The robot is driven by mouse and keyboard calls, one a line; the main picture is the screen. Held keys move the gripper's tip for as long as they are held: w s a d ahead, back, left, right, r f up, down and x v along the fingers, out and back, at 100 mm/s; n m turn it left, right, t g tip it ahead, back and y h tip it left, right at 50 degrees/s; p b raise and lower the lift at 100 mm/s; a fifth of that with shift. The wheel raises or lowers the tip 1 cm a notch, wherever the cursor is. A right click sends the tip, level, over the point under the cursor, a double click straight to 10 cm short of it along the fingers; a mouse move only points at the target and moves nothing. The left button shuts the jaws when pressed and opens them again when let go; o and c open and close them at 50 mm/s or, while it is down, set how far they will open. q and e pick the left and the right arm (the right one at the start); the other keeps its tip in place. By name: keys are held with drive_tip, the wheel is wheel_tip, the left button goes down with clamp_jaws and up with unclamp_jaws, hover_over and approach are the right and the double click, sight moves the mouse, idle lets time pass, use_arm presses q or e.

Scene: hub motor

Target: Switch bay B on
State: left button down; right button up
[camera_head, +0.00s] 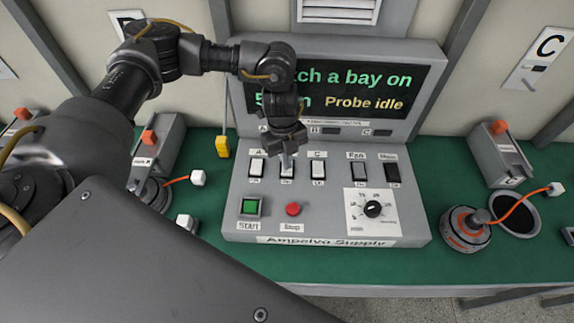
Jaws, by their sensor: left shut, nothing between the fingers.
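The grey control console (325,215), labelled "Ampelvo Supply", stands on the green bench. Its row of rocker switches includes A (257,169), B (287,172) and C (318,171). My left gripper (287,159) points down with its fingers shut and empty, right at the top of switch B and partly covering it. I cannot tell whether the fingertips touch the switch, or which way it is set. The screen (380,90) reads "Probe idle" and a line ending "tch a bay on"; my arm hides part of it. My right gripper is out of view.
A green start button (250,207), red stop button (293,209) and dial (372,209) sit below the switches. More switches stand to the right. A hub motor (466,228) with an orange cable lies right of the console. A yellow block (222,147) hangs at its left.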

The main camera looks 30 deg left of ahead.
use_arm(q)
drive_tip(key=shift+f, duration=0.25)
idle(0.3)
drive_tip(key=shift+f+b, duration=0.6)
drive_tip(key=shift+f, duration=0.05)
idle(0.3)
drive_tip(key=shift+r, duration=0.15)
wheel_tip(320, 180, up, 7)
drive_tip(key=p, duration=0.6)
drive_tip(key=shift+p, duration=0.3)
drive_tip(key=shift+f, duration=0.2)
